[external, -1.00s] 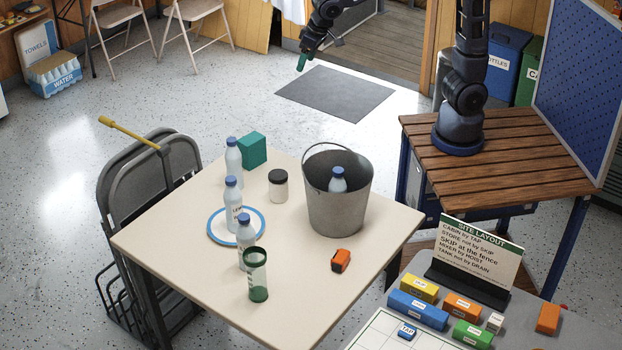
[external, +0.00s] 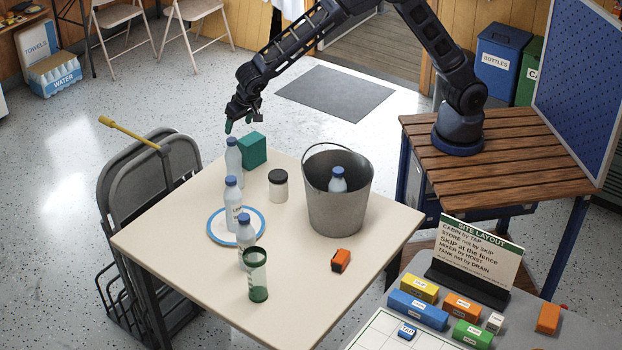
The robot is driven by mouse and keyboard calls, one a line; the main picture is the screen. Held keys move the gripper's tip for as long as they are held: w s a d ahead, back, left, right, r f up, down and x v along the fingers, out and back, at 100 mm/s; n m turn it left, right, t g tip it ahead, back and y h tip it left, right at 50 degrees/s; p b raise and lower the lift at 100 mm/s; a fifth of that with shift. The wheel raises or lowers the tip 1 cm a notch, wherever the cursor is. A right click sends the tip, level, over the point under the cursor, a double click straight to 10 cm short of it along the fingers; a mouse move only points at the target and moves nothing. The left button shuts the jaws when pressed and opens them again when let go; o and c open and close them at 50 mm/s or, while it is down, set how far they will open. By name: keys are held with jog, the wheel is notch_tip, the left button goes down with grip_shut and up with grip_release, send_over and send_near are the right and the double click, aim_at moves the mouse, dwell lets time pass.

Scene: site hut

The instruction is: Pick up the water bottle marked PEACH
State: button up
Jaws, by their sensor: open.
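Several clear water bottles with blue caps are in view. One bottle (external: 234,158) stands at the table's back corner, next to a teal box. One bottle (external: 234,193) stands upright on a blue-rimmed plate (external: 215,236); its label is too small to read surely. One bottle (external: 246,232) stands at the front, partly hidden by a green cup. One bottle (external: 338,182) is inside the grey bucket, its lower part hidden. I cannot tell which is marked PEACH. My gripper (external: 242,123) is open and empty, just above and behind the back bottle's cap, apparently not touching it.
The teal box (external: 252,150) stands close right of the back bottle. A dark-lidded jar (external: 278,186), the bucket (external: 330,215), the green cup (external: 257,279) and an orange block (external: 341,261) are also on the table (external: 300,305). The table's left front is clear.

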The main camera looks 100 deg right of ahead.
aim_at(232, 140)
jog(key=x, duration=0.6)
jog(key=shift+w+a, duration=0.15)
jog(key=shift+w, duration=0.1)
jog(key=shift+d+x, duration=0.2)
jog(key=shift+x, duration=2.65)
jog(key=shift+w+r, duration=0.15)
grip_shut()
